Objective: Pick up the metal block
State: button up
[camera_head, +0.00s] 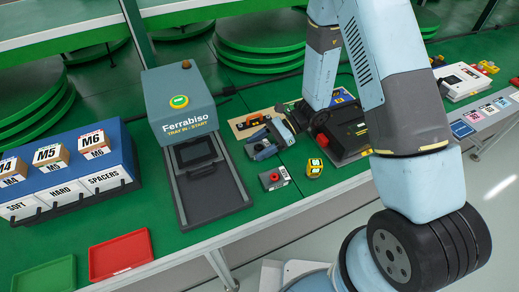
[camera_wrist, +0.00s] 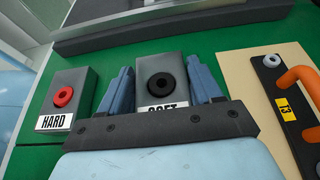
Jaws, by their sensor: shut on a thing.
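A grey metal block (camera_wrist: 149,66) with a black ring on top sits between the two blue fingers of my gripper (camera_wrist: 163,82) in the wrist view. Its white label is partly covered by the gripper's dark front plate and seems to read SOFT. My gripper (camera_head: 264,146) is shut on this block; in the head view the gripper hides most of it. I cannot tell if the block is clear of the green table. A second grey block (camera_wrist: 84,83), with a red ring and a HARD label, stands apart to the left; the head view shows it too (camera_head: 274,179).
A tan board (camera_wrist: 237,72) with a dark, orange-handled tool (camera_wrist: 275,95) lies close on the right. The Ferrabiso station (camera_head: 180,100) with its tray (camera_head: 215,205) stands left of my gripper.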

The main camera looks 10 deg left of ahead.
jog(key=shift+r, duration=0.1)
jog(key=shift+c, duration=0.4)
notch_tip(320, 180, up, 10)
jog(key=shift+w+f, duration=0.1)
